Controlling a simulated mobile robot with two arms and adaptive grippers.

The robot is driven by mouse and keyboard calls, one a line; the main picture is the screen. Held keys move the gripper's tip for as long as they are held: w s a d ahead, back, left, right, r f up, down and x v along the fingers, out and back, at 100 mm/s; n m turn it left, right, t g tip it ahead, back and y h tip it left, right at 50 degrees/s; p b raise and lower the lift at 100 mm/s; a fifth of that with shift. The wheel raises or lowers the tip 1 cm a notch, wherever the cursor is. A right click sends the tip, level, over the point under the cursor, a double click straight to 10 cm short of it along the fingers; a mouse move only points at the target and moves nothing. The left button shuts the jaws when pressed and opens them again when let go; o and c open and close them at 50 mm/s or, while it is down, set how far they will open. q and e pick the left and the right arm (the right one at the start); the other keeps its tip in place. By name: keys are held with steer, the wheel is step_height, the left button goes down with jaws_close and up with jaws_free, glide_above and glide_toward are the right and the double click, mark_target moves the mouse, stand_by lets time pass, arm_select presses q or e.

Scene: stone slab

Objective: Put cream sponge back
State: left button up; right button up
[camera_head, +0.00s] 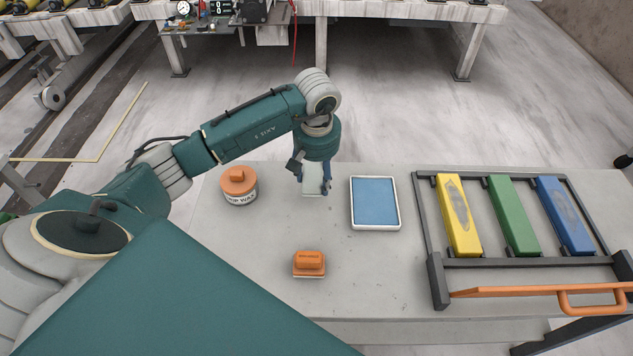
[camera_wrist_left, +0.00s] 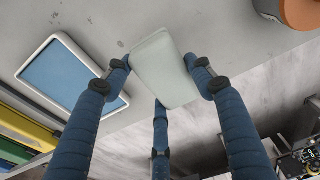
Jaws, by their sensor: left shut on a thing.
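The cream sponge (camera_wrist_left: 163,68) is a pale block held between the fingers of my left gripper (camera_head: 311,184). In the head view the sponge (camera_head: 312,184) shows between the fingers, just left of a white-rimmed tray with a blue inside (camera_head: 397,203). The blue tray also shows at the left of the left wrist view (camera_wrist_left: 32,77). The left gripper (camera_wrist_left: 160,82) is shut on the sponge at its sides. I cannot tell whether the sponge touches the slab or is a little above it. My right gripper is not seen.
An orange-lidded wax tub (camera_head: 238,186) stands left of the gripper. A small orange block (camera_head: 309,263) lies nearer on the grey slab (camera_head: 365,270). At right, a dark frame (camera_head: 430,225) holds yellow (camera_head: 458,215), green (camera_head: 513,215) and blue (camera_head: 565,215) bars, with an orange handle (camera_head: 530,289) in front.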

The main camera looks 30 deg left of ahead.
arm_select(q)
steer(key=shift+f, duration=0.45)
step_height(320, 180, down, 3)
steer(key=shift+f+p, duration=0.1)
steer(key=shift+p, duration=0.5)
steer(key=shift+f, duration=0.1)
steer(key=shift+f+b, duration=0.1)
steer(key=shift+b, duration=0.2)
steer(key=o, duration=1)
